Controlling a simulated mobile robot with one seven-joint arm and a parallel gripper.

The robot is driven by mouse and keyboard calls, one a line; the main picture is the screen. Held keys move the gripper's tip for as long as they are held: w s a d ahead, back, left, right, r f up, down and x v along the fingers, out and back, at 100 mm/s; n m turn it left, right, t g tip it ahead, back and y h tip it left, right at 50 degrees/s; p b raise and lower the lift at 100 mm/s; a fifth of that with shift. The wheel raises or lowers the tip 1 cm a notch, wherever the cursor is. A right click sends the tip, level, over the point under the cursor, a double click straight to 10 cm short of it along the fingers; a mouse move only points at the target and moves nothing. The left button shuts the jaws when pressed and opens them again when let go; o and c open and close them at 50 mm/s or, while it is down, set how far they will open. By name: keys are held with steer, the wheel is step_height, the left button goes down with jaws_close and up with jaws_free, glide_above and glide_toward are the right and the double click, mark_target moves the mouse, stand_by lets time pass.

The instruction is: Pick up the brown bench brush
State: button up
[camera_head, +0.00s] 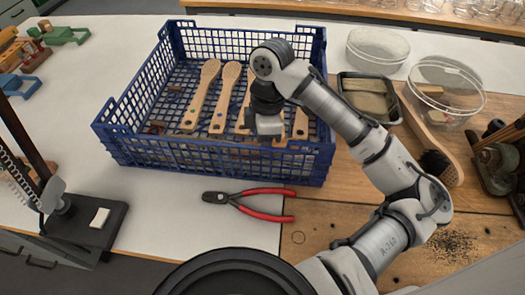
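A long brush with a light brown wooden back (418,125) lies on the wooden bench at the right, its black bristles (434,162) near its front end. I cannot tell which brush is the brown bench brush. My gripper (268,128) points down over the right part of the crate, in front of some handles. Its fingers are too small and dark to show whether they are open.
Red-handled pliers (258,200) lie in front of the crate. Two clear round tubs (377,48) (446,88) and a dark tray (396,110) of blocks stand at the right. A black stand (88,222) is at the left. Dark bristle bits (452,245) litter the bench's front right.

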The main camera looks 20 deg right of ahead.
step_height(320, 180, up, 20)
steer(key=p, duration=0.1)
stand_by(0.8)
steer(key=o, duration=0.4)
steer(key=shift+c, duration=1)
steer(key=shift+d, duration=0.1)
